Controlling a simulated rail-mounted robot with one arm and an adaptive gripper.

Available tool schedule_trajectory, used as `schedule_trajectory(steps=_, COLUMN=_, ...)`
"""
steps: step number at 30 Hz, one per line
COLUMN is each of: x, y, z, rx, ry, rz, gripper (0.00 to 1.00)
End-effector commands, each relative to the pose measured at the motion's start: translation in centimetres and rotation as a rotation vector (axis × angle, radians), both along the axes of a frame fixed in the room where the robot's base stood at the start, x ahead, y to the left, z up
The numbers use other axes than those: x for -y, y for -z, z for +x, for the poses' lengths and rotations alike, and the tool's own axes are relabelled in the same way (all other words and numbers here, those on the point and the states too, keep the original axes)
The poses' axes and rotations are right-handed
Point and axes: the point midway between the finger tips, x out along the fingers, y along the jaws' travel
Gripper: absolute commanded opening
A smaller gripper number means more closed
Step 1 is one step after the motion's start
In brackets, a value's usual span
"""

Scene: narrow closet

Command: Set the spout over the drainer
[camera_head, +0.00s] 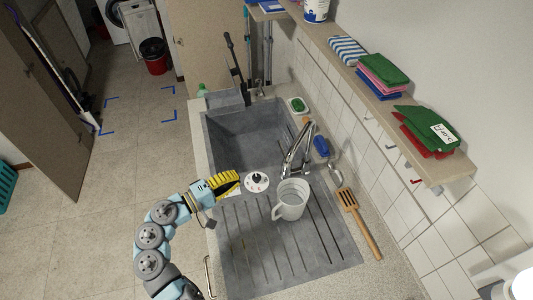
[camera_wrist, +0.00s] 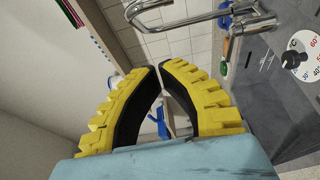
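The chrome tap with its spout (camera_head: 297,150) stands at the wall side of the sink, just behind a white mug (camera_head: 291,199). In the wrist view the bent chrome spout (camera_wrist: 185,22) crosses the top, beyond my fingers. The grey ribbed drainer (camera_head: 243,247) is the near part of the sink unit, and the mug stands on it. My gripper (camera_head: 238,181), with yellow fingers, is at the sink's left side, apart from the tap. In the wrist view its fingertips (camera_wrist: 158,67) almost meet, with nothing held between them.
The dark basin (camera_head: 247,134) lies beyond the drainer. A white dial with a black knob (camera_head: 256,181) is close to my fingertips. A slotted wooden spatula (camera_head: 358,222) lies right of the drainer. A shelf (camera_head: 385,103) with folded cloths overhangs the right side.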

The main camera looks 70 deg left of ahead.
Motion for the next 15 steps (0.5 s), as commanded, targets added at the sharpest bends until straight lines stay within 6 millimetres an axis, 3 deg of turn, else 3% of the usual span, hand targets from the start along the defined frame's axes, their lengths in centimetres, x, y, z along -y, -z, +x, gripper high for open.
schedule_trajectory(steps=5, x=-0.2, y=-0.1, z=1.1, rx=0.001, ry=0.001, rz=-0.001, gripper=0.00)
schedule_trajectory(steps=15, x=-1.6, y=-0.2, z=6.6, rx=0.000, ry=0.002, rz=-0.002, gripper=0.00)
